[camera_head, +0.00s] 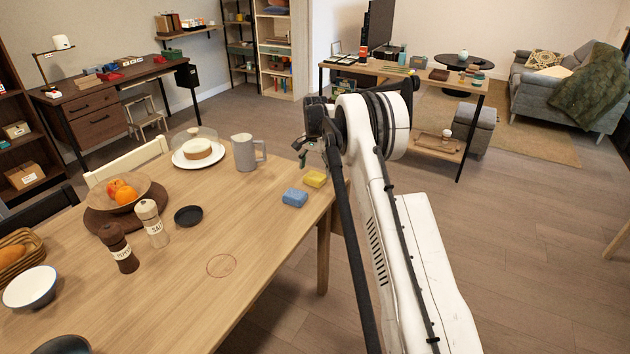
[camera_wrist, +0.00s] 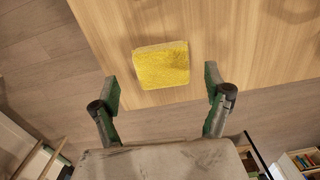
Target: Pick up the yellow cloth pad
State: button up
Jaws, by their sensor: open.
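The yellow cloth pad (camera_head: 315,178) lies flat near the far right corner of the wooden dining table (camera_head: 190,290), beside a blue pad (camera_head: 295,197). In the wrist view the yellow pad (camera_wrist: 161,65) lies near the table edge, ahead of and roughly between my fingertips. My gripper (camera_head: 308,150) is above and just behind the pad in the head view. In the wrist view my gripper (camera_wrist: 162,92) has its two green-padded fingers spread wide with nothing between them. The pad is apart from both fingers.
A grey pitcher (camera_head: 245,152) and a domed cake plate (camera_head: 197,150) stand left of the pads. A small black dish (camera_head: 188,215), a salt mill (camera_head: 151,222), a pepper mill (camera_head: 118,247) and a fruit bowl (camera_head: 118,192) are further left. The tabletop nearest the blue pad is clear.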

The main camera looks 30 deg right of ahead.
aim_at(315, 175)
jog(key=f, duration=0.3)
jog(key=shift+w+f, duration=0.2)
jog(key=shift+f, duration=0.05)
jog(key=shift+c, duration=0.5)
jog(key=c, duration=1.2)
jog(key=shift+o, duration=0.2)
jog(key=shift+r, duration=0.15)
jog(key=shift+r, duration=0.65)
notch_tip(315, 175, up, 3)
jog(key=shift+f, duration=0.2)
jog(key=a+r, duration=0.7)
jog(key=a, duration=0.4)
jog(key=shift+a+p, duration=0.3)
jog(key=shift+a, duration=0.05)
